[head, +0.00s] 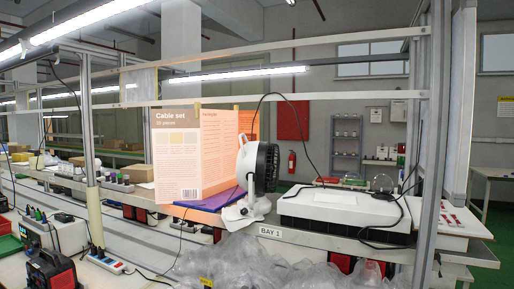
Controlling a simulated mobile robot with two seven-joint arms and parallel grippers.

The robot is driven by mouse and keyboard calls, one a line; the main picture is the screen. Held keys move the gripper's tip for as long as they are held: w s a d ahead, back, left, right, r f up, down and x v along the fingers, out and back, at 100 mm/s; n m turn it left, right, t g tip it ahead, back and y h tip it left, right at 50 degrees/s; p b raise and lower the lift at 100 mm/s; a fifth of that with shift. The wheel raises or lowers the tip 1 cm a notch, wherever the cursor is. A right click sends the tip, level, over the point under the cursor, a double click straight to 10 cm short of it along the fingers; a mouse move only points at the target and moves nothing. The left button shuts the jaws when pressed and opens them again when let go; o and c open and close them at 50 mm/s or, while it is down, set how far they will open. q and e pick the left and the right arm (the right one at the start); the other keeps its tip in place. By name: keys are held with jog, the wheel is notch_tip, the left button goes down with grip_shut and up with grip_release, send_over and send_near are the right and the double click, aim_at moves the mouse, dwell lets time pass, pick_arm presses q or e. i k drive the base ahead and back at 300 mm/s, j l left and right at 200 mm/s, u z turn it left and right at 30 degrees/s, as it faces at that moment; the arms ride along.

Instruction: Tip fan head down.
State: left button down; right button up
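The fan stands upright on the bench in the middle of the head view, on a white base (243,213). Its fan head (262,167) has a dark grille facing right and a white back on the left. The head looks roughly vertical. A black cable arcs up from behind it and over to the right. Neither of my grippers is in view.
A large "Cable set" box (179,155) stands left of the fan. A white device (338,206) with black cables lies to the right. A metal post (432,140) rises at right.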

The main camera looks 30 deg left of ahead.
aim_at(258, 157)
jog(key=j+z, duration=0.1)
jog(key=j, duration=0.4)
jog(key=k+j+z, duration=0.1)
jog(key=j, duration=0.4)
jog(key=j+z, duration=0.1)
jog(key=j, duration=0.4)
jog(key=k+j+z, duration=0.15)
jog(key=j, duration=0.3)
jog(key=k+j+z, duration=0.1)
jog(key=j, duration=0.35)
jog(key=k+j+z, duration=0.1)
jog(key=j, duration=0.4)
